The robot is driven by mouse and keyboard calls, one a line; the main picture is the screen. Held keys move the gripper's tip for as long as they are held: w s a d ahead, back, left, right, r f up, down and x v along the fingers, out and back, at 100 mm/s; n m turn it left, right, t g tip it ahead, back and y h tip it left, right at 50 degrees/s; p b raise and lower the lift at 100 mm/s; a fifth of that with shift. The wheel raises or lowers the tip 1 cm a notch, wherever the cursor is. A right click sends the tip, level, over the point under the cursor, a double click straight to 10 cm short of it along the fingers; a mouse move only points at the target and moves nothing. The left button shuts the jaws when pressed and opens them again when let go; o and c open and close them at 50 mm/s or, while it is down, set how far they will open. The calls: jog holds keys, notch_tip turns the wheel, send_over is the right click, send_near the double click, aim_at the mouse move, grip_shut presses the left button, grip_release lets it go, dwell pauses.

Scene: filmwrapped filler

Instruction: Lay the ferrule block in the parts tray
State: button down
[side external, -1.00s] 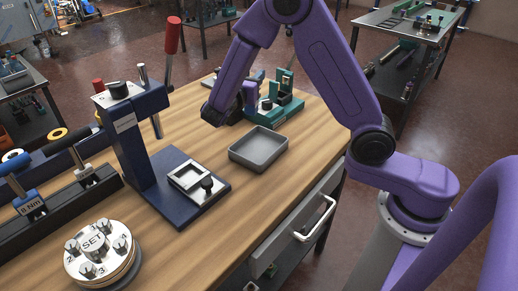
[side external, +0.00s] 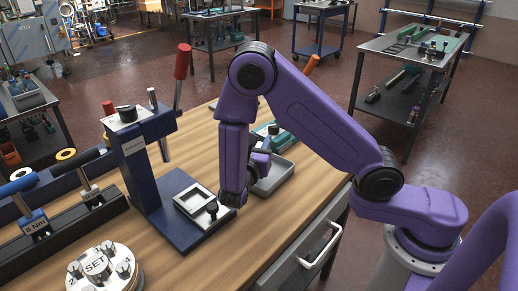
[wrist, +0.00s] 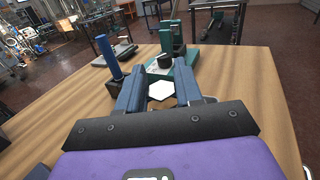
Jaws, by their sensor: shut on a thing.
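The grey parts tray (side external: 273,187) sits on the wooden bench in the side view, partly hidden by my arm. My gripper (side external: 260,166) is at the tray's left far side in that view; its height above the tray is hard to judge. In the wrist view my gripper (wrist: 160,92) has its two blue fingers around a pale, six-sided piece (wrist: 161,90), which I take to be the ferrule block. It is held between the fingertips.
A teal fixture (wrist: 178,68) with a black knob stands beyond my fingers. A blue press (side external: 146,150) with a red-handled lever stands left of the arm.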

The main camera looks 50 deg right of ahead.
jog(key=shift+f, duration=0.95)
jog(key=shift+f, duration=0.1)
jog(key=c, duration=0.7)
grip_release()
jog(key=shift+c, duration=0.2)
